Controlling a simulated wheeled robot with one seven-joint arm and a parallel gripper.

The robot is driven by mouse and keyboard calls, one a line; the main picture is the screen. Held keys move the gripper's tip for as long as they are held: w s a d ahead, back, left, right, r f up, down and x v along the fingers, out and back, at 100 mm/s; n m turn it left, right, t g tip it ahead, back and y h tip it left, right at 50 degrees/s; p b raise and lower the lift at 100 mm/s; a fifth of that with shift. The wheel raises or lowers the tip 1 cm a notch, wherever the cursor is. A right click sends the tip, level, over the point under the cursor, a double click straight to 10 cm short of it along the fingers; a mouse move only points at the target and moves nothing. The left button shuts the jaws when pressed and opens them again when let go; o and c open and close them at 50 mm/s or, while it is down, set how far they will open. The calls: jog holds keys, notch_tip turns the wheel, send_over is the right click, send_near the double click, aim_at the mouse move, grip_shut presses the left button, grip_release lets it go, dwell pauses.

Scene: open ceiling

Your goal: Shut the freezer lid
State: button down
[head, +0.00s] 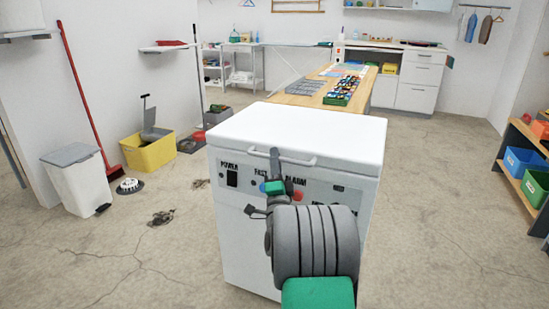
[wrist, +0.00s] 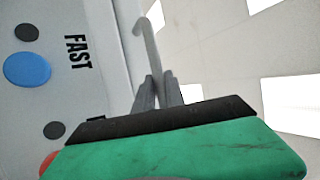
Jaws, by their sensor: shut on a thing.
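The white freezer (head: 228,245) stands right in front of me, with a grey control panel on its front. Its lid (head: 310,128) lies flat across the top, and I see no clear gap under it. A bar handle (head: 300,161) runs along the lid's front edge; it also shows in the wrist view (wrist: 147,45). My arm hides part of the freezer's front.
A long wooden table (head: 297,100) with trays stands behind the freezer. A yellow bin (head: 150,154) and a white trash can (head: 82,185) are at the left. A shelf with blue and green bins (head: 524,162) is at the right.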

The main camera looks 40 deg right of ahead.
jog(key=shift+s+d+f, duration=0.1)
jog(key=shift+d+f, duration=0.05)
jog(key=shift+f, duration=0.35)
jog(key=c, duration=1.7)
grip_release()
jog(key=shift+f, duration=0.15)
jog(key=b+v, duration=0.5)
jog(key=v, duration=0.2)
jog(key=shift+s+a+r, duration=0.25)
jog(key=shift+a, duration=0.1)
